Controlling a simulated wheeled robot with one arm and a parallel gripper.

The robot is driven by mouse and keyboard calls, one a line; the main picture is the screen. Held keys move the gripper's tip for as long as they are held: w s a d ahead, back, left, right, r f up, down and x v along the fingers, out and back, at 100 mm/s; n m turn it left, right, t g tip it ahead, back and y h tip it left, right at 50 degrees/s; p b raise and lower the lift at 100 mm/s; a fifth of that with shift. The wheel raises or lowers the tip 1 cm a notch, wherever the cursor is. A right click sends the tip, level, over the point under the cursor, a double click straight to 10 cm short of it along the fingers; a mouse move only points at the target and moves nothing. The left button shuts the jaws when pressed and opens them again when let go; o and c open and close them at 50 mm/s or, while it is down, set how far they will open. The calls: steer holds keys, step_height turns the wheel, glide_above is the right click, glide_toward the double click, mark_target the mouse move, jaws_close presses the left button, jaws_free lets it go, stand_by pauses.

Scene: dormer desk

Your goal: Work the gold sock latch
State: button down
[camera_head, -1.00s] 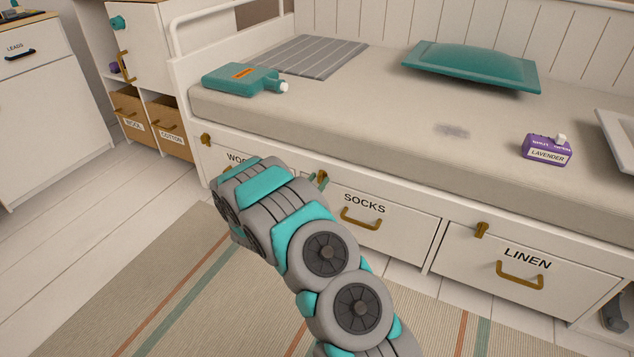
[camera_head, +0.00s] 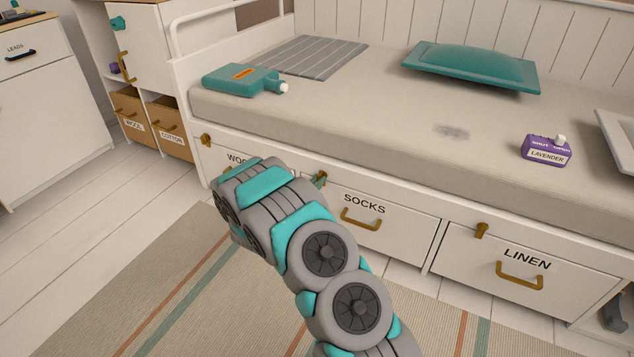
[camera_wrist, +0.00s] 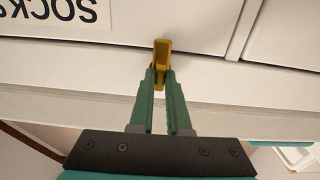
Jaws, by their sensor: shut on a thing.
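The gold sock latch (camera_wrist: 161,50) is a small brass piece at the edge of the drawer labelled SOCKS. In the wrist view my gripper (camera_wrist: 160,75) has its two green fingers shut on the latch, one on each side. The wrist picture shows the label upside down. In the head view the socks drawer (camera_head: 385,220) is closed in the bed base, with a gold handle (camera_head: 361,219). The latch (camera_head: 321,178) is at the drawer's upper left, partly hidden by my fingertips and arm.
The linen drawer (camera_head: 570,285) with its own gold latch (camera_head: 482,230) is on the right. The wool drawer is partly hidden behind my arm. A striped rug (camera_head: 190,290) covers the floor in front.

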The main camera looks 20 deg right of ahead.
steer(key=shift+r, duration=0.1)
steer(key=shift+n+p, duration=5.7)
steer(key=shift+n, duration=3.1)
steer(key=c, duration=0.9)
jaws_free()
steer(key=shift+b+v, duration=0.4)
steer(key=shift+v, duration=3.55)
